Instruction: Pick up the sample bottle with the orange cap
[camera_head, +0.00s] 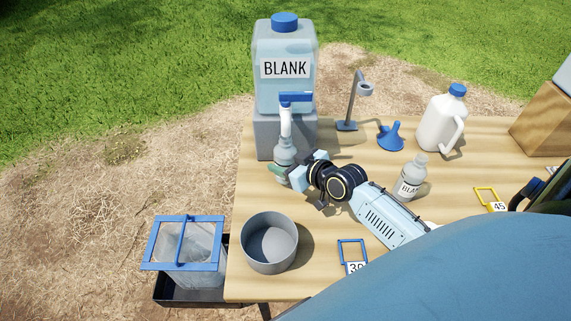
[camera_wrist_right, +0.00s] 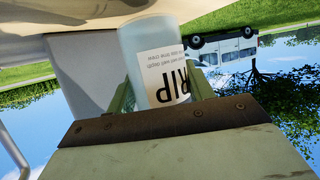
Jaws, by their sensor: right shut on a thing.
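My right gripper (camera_head: 286,173) is shut on a clear sample bottle (camera_head: 284,150), held upright below the tap (camera_head: 286,122) of the tank marked BLANK. In the right wrist view the bottle (camera_wrist_right: 150,58) sits between the green fingers, and its white label shows the letters RIP upside down. The bottle's top is close to the spout; I cannot tell whether they touch. A second clear bottle (camera_head: 415,167), its label partly reading BLA, stands uncapped behind my right arm. I see no orange cap in either view. My left gripper is out of view.
The BLANK tank (camera_head: 284,90) stands on a grey block (camera_head: 265,135). A grey bowl (camera_head: 269,262) and a blue frame (camera_head: 352,244) are near the table's front. A blue-rimmed bin (camera_head: 152,243) is left of the table.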

